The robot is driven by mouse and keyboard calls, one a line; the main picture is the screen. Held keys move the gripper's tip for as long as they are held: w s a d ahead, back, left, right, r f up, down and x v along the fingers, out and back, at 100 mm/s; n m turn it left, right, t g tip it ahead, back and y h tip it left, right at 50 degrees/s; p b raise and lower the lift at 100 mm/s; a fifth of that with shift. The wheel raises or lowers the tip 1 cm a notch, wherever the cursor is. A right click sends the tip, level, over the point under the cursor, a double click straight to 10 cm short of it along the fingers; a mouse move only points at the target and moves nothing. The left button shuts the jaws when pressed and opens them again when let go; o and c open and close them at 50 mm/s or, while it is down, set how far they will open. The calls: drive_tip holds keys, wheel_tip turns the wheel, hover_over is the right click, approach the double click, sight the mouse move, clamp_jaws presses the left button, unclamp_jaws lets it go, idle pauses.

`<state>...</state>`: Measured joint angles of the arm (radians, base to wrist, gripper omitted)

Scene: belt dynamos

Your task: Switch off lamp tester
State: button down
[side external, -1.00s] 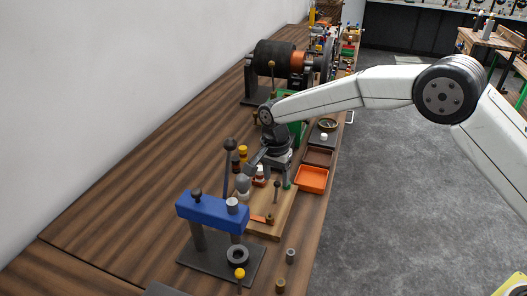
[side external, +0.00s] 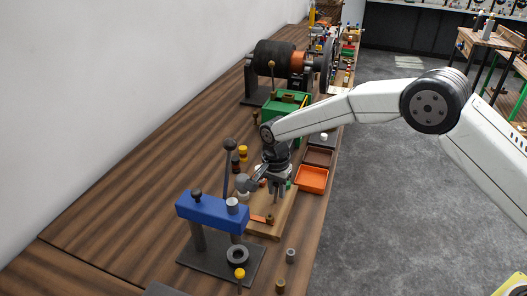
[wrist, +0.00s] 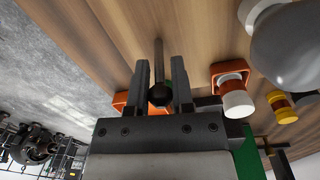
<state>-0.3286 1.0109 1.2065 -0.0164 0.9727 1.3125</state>
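The lamp tester appears to be the wooden board (side external: 284,214), with a pale round bulb (side external: 242,183) at its left. In the wrist view the bulb (wrist: 290,45) is at the upper right. An upright thin rod with a dark ball knob (wrist: 159,95) stands on the board; I take it for the switch lever. My gripper (side external: 277,198) is low over the board. In the wrist view my gripper (wrist: 159,66) is open, its fingers on either side of the rod with a gap at each side. The side view largely hides the rod behind the fingers.
A blue press (side external: 212,208) stands in front of the board. An orange tray (side external: 312,179) lies at the right bench edge. A green box (side external: 287,106) and a dynamo (side external: 276,56) are behind. Yellow-and-dark pegs (side external: 242,153) stand at the left. Open bench lies along the wall.

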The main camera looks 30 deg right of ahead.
drive_tip(key=shift+w+d+f+g+y, duration=0.1)
drive_tip(key=shift+w+d+g+y, duration=0.1)
drive_tip(key=shift+g+y, duration=0.5)
drive_tip(key=c, duration=0.5)
unclamp_jaws()
drive_tip(key=shift+c, duration=0.2)
wheel_tip(320, 180, up, 8)
drive_tip(key=w, duration=0.1)
drive_tip(key=shift+d+f, duration=0.15)
drive_tip(key=shift+d, duration=0.15)
drive_tip(key=shift+w, duration=0.1)
